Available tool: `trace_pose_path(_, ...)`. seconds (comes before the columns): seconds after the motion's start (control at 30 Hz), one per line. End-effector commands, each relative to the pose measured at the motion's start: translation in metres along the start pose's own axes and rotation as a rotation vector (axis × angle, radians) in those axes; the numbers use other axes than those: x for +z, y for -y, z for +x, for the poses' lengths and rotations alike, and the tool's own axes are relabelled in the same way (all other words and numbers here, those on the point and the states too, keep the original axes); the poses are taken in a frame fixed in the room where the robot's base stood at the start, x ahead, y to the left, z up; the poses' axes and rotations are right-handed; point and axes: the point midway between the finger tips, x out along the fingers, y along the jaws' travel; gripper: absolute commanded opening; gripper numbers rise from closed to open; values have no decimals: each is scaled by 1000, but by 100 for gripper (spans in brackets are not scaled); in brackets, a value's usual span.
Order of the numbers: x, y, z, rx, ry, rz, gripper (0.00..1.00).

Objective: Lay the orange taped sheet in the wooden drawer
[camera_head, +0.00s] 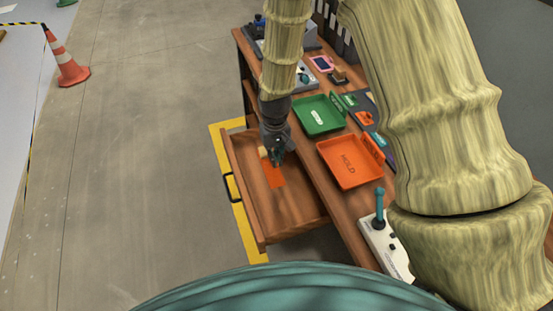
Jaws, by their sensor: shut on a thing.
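The orange taped sheet (273,176) hangs at or just above the floor of the open wooden drawer (300,207); I cannot tell whether it touches the wood. A pale tan piece (263,152) shows at its upper end, by the fingers. My gripper (272,158) is over the far part of the drawer, pointing down, shut on the sheet. The fingertips are small and partly hidden by the gripper body. The drawer is pulled out to the left of the desk, with a black handle (232,187) on its front.
On the desk (345,200) are a green tray (318,115), an orange tray marked HOLD (349,161), a white box with a teal lever (385,235) and several small items. My arm crosses above the desk. A traffic cone (66,60) stands far left. Floor left of the drawer is clear.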

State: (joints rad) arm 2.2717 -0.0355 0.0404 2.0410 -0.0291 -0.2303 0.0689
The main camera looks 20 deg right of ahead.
Motion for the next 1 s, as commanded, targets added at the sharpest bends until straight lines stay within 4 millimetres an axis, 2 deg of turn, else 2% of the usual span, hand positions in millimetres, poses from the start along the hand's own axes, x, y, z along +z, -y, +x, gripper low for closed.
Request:
trace_pose_path(0.03,-7,-2,18,-1,-3,-2,0)
trace_pose_path(0.3,-35,-15,44,-1,-2,-14,0)
trace_pose_path(0.5,-46,-21,51,-1,-1,-20,0)
trace_pose_path(0.77,-48,-23,55,0,0,-22,0)
trace_pose_path(1.0,-48,-23,71,0,1,-22,0)
